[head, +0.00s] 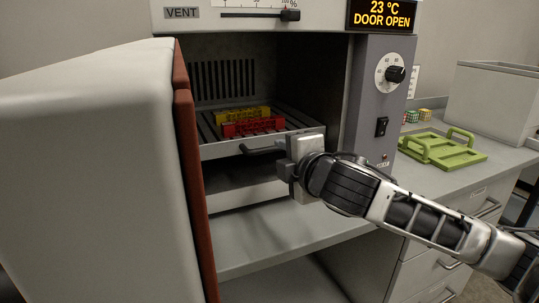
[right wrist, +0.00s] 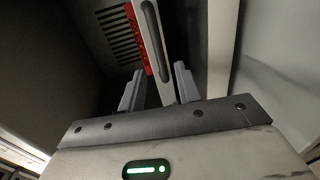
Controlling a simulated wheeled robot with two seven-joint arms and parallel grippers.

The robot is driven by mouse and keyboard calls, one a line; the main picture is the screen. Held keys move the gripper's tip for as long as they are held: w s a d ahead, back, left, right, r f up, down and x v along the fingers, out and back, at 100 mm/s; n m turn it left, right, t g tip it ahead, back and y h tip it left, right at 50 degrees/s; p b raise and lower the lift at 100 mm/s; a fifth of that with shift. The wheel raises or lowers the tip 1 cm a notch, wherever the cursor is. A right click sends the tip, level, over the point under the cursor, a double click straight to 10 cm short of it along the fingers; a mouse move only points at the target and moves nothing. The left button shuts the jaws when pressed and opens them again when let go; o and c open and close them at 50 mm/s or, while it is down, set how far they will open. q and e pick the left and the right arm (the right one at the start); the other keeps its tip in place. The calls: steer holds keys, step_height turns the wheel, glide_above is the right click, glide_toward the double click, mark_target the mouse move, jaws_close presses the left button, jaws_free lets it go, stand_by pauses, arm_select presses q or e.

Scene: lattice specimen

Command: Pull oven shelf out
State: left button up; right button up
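The oven shelf (head: 222,149) is a grey slatted tray inside the open oven, with a dark bar handle (head: 257,151) on its front. A red lattice piece (head: 253,127) and a yellow one (head: 240,114) lie on it. My right gripper (head: 283,168) is at the right end of the shelf front, by the handle. In the right wrist view its fingers (right wrist: 158,72) stand apart, one on each side of the pale shelf front (right wrist: 146,22) and handle, with gaps showing. The red lattice also shows there (right wrist: 136,42). My left gripper is out of view.
The oven door (head: 90,170) stands open on the left, its red-brown seal towards the opening. The control panel (head: 382,100) is right of the opening; the display reads DOOR OPEN. A green tray (head: 440,150), small cubes and a grey bin (head: 490,98) stand on the counter.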

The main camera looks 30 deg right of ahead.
mark_target(271, 150)
steer(key=x, duration=0.8)
steer(key=shift+s, duration=0.1)
jaws_close()
